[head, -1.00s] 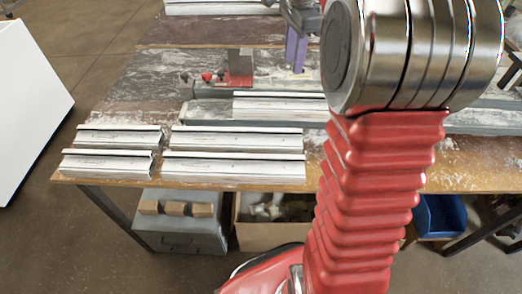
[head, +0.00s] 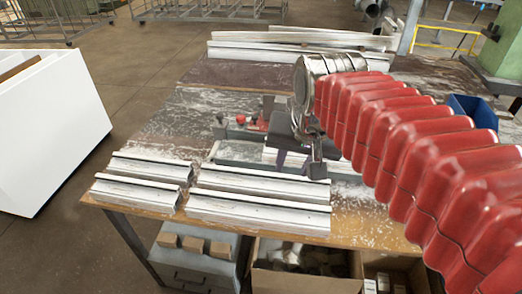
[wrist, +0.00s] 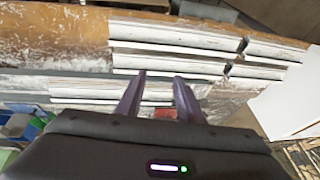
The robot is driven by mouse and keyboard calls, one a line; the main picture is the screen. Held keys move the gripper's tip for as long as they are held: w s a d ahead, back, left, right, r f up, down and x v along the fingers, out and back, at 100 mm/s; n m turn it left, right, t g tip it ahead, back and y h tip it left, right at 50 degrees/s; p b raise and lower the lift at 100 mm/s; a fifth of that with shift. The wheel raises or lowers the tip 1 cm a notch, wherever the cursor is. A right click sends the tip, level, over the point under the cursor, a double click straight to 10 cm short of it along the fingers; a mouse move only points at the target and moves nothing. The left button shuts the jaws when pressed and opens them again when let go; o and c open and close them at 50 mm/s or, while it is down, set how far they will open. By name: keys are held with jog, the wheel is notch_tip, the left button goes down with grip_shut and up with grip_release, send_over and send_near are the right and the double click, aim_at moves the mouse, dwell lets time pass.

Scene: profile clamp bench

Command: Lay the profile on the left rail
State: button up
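My gripper (head: 298,166) points down over the grey rail (head: 232,153) in the middle of the bench. A white profile (head: 272,153) lies along that rail, partly hidden behind my gripper. The grey rail also shows there (wrist: 212,76), and the white profile's end (wrist: 80,91) is left of the fingers. I cannot tell whether the fingers touch the profile. A red-knobbed clamp (head: 242,123) stands behind the rail at its left.
Two long white profiles (head: 262,207) and two shorter ones (head: 138,192) lie along the bench's front edge. More long profiles (head: 270,52) lie at the back. A white cabinet (head: 48,130) stands left, and a blue bin (head: 472,108) sits right. Boxes stand below the front edge.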

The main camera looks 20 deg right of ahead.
jog(key=s+a+f+n+t, duration=0.1)
jog(key=s+a+f+n, duration=0.2)
jog(key=s+f+n, duration=0.1)
jog(key=s+n, duration=0.1)
jog(key=s, duration=0.1)
jog(key=shift+s+a+f, duration=0.25)
jog(key=shift+s+a, duration=0.05)
